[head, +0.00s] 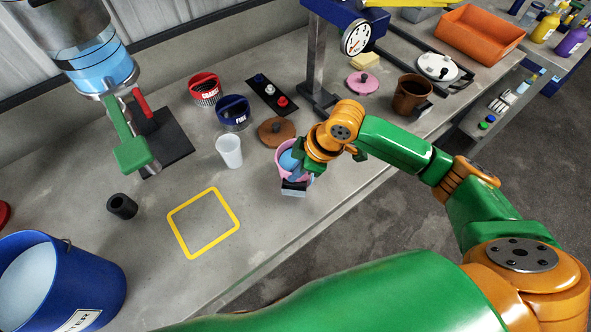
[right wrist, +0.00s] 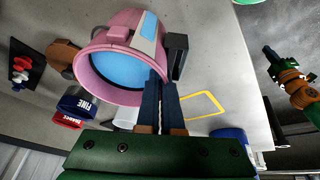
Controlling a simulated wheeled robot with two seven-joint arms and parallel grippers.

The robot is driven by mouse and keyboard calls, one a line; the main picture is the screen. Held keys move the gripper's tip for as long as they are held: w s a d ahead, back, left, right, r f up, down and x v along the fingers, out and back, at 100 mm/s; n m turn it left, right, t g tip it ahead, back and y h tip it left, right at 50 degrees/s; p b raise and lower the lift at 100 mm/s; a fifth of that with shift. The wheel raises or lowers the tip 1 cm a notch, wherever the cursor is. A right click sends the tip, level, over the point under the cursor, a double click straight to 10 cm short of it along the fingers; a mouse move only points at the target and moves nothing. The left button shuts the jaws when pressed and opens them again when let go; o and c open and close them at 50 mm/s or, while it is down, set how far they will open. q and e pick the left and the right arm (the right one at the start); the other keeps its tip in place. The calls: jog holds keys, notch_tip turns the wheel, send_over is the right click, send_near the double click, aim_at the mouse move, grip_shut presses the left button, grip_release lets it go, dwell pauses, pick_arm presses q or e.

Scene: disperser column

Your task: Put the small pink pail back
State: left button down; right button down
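The small pink pail (head: 281,172) holds blue liquid and is near the bench's front edge, partly hidden by my right gripper (head: 301,168). In the right wrist view the pail (right wrist: 97,72) shows its open mouth beside my right fingers (right wrist: 162,80). The fingers are close together and look shut on the pail's side by its dark block-like handle (right wrist: 179,45). The exact contact is hidden, and I cannot tell whether the pail touches the bench. A pink disc with a knob (head: 358,88) lies farther back.
A yellow square outline (head: 183,244) is marked on the bench. Nearby are a white cup (head: 230,152), a brown disc (head: 277,132), COARSE (head: 205,90) and FINE (head: 233,115) tubs, and a black cylinder (head: 122,206). A brown pail (head: 410,97) and a blue bucket (head: 95,285) flank the area.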

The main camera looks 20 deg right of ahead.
jog(key=shift+f, duration=0.15)
jog(key=shift+f, duration=0.1)
jog(key=c, duration=1.1)
grip_release()
jog(key=v, duration=1.2)
jog(key=shift+d, duration=0.1)
